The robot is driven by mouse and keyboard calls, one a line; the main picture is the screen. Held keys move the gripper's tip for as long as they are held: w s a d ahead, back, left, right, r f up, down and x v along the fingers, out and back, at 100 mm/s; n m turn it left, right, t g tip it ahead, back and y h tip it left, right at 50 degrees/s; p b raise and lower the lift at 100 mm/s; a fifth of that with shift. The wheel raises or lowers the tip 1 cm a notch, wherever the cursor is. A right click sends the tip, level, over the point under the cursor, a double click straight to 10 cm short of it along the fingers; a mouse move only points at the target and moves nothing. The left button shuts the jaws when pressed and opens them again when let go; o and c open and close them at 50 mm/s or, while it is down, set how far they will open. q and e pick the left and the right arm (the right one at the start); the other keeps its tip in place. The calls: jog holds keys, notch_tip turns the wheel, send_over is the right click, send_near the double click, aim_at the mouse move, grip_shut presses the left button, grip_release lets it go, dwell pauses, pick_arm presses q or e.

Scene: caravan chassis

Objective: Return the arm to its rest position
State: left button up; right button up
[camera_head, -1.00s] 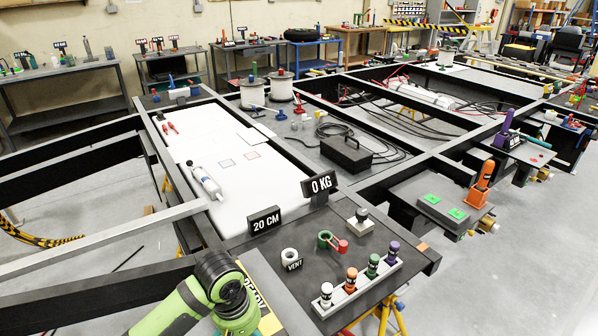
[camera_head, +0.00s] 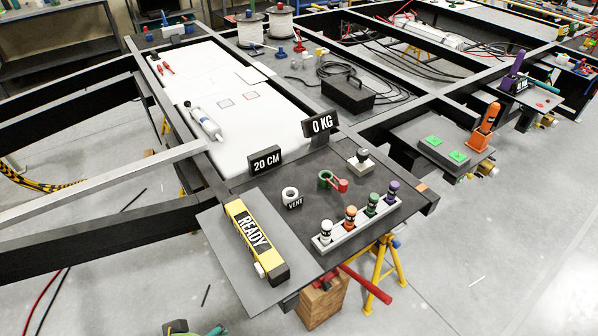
pick_arm(q)
jog(key=s+a+f+g, duration=0.1)
jog(key=s+f, duration=0.1)
jog(key=f, duration=1)
jog(key=s+f, duration=0.2)
jog(key=f, duration=1)
jog(key=s+a+f+g, duration=0.1)
jog(key=s+a+f, duration=0.1)
jog(key=s+f, duration=1.1)
jog(key=shift+s+a+f+m+y, duration=0.15)
jog(key=shift+s+a+m+y, duration=0.2)
jog(key=shift+s, duration=0.15)
